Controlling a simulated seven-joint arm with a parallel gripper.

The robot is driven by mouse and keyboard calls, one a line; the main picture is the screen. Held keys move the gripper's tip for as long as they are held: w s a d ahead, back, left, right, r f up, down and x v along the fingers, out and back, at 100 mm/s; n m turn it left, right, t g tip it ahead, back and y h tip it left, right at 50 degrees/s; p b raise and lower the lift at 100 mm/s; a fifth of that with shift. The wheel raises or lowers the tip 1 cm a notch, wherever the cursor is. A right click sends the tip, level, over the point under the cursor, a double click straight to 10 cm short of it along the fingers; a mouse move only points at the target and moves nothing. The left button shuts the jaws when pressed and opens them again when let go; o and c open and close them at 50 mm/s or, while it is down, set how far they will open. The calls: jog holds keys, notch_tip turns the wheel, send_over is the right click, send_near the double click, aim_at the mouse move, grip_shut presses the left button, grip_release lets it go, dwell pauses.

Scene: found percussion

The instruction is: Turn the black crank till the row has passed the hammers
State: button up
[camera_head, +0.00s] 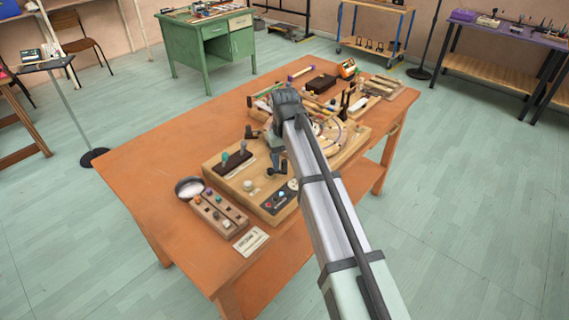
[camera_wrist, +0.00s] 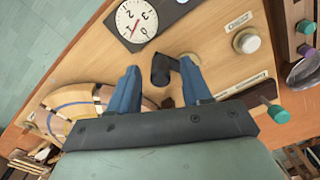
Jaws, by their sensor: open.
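The black crank (camera_wrist: 162,68) shows in the wrist view as a dark upright knob with a short arm, on a light wooden board (camera_wrist: 85,65). My gripper (camera_wrist: 160,64) is open, with one blue finger on each side of the crank's knob. I cannot tell whether either finger touches it. In the head view my gripper (camera_head: 276,163) is low over the board, and the crank is hard to make out there. A round wooden disc (camera_wrist: 62,98) with coloured arcs is partly hidden by my gripper. I cannot make out the row or the hammers clearly.
A white dial (camera_wrist: 136,20) with a red needle and a pale round knob (camera_wrist: 247,41) are near the crank. A teal-tipped lever (camera_wrist: 278,114) stands close to my gripper.

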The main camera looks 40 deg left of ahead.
aim_at(285, 161)
notch_tip(285, 161, up, 12)
dwell(0.5)
dwell(0.7)
